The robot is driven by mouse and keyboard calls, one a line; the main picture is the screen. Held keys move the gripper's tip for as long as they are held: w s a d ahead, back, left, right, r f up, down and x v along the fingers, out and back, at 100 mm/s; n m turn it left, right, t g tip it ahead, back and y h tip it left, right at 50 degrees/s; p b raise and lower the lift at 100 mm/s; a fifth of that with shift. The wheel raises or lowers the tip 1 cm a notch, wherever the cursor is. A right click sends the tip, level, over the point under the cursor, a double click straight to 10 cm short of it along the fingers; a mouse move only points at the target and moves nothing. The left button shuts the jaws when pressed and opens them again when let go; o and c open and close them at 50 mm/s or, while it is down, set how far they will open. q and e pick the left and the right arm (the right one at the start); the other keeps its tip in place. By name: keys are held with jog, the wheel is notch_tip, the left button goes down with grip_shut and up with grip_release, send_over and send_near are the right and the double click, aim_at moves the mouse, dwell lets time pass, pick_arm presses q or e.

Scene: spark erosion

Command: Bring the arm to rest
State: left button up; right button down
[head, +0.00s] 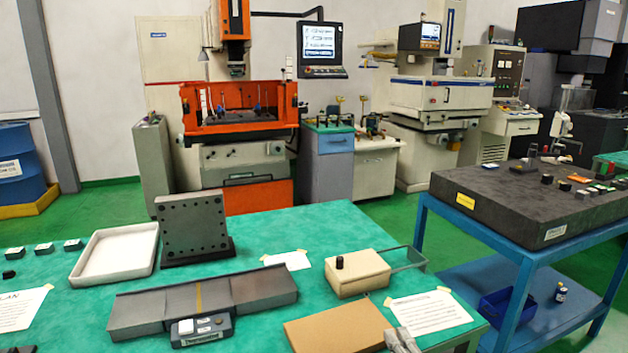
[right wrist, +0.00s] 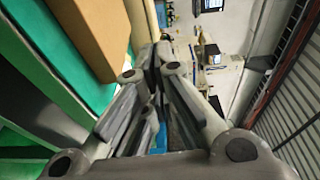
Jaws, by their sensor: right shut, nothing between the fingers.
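My right gripper (head: 403,340) shows at the bottom edge of the head view, by the right front corner of the green-topped table (head: 330,225). It also fills the right wrist view (right wrist: 152,65), where its fingers are closed together with nothing between them. A brown cardboard-coloured block (head: 335,325) lies on the table just left of the gripper. It also shows at the upper left of the right wrist view (right wrist: 95,35). The gripper appears apart from it. My left gripper is not in view.
The table holds a white tray (head: 115,255), an upright drilled plate (head: 190,228), a grey trough-like block (head: 200,298), a small device (head: 202,332), a beige box (head: 358,274) and papers (head: 430,310). A blue cart (head: 515,262) with a dark slab (head: 500,205) stands right. Machines line the back.

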jog(key=s+a+f+n+g+y, duration=0.1)
jog(key=s+a+f+n+g, duration=0.2)
jog(key=s+f+n+g, duration=0.7)
jog(key=s+d+f+n+g+h, duration=0.2)
jog(key=s+d+n, duration=0.15)
jog(key=s, duration=0.85)
jog(key=s+d+f+n+g+h, duration=0.15)
jog(key=s+n, duration=0.25)
jog(key=s, duration=0.9)
notch_tip(320, 180, down, 26)
jog(key=s+g, duration=0.2)
jog(key=s+d+f+g, duration=0.1)
jog(key=s+d+f, duration=0.2)
jog(key=s+f, duration=1.2)
jog(key=shift+s+n, duration=0.35)
jog(key=shift+s, duration=0.05)
jog(key=shift+f, duration=0.1)
